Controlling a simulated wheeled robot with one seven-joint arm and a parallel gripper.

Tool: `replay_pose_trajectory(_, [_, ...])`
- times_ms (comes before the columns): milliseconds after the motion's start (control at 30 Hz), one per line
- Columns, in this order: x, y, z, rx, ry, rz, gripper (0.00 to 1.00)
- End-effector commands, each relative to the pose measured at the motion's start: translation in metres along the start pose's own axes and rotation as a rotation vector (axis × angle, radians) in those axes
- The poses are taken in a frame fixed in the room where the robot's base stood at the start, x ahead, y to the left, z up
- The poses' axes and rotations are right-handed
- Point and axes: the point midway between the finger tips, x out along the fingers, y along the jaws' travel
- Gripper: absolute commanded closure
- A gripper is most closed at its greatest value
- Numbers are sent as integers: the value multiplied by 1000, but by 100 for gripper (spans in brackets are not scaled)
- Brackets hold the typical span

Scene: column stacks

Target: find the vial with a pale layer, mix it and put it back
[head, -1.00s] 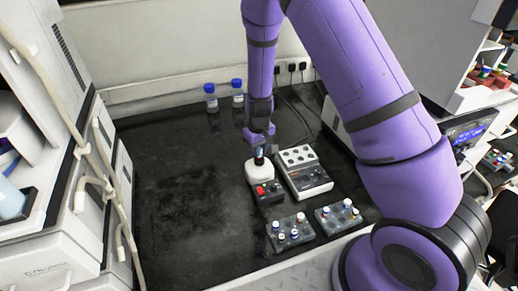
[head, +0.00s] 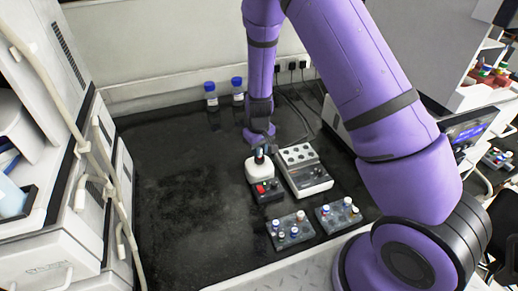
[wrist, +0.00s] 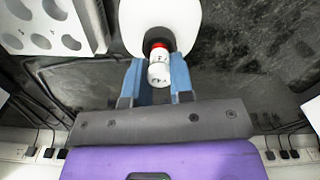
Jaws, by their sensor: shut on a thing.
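My gripper (head: 259,148) points down over the white vortex mixer (head: 259,172), whose dark front has a red button. In the wrist view my gripper (wrist: 159,70) has its two blue fingers shut on a vial (wrist: 159,74). The vial shows a white, marked end and a red band. Its far end is at the dark cup of the mixer (wrist: 136,22); I cannot tell whether it presses into the cup. The vial's contents, and any pale layer, are hidden. Two grey racks, a left one (head: 281,241) and a right one (head: 329,224), hold several capped vials.
A pale block device with round wells (head: 313,178) stands close to the right of the mixer. Two blue-capped bottles (head: 211,96) (head: 238,92) stand at the back. Cables lie behind the devices. The dark bench is clear on the left.

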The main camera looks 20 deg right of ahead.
Motion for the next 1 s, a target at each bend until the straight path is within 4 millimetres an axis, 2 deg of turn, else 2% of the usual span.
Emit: replay_pose_trajectory(1000, [10,0,0,0,0,0,95])
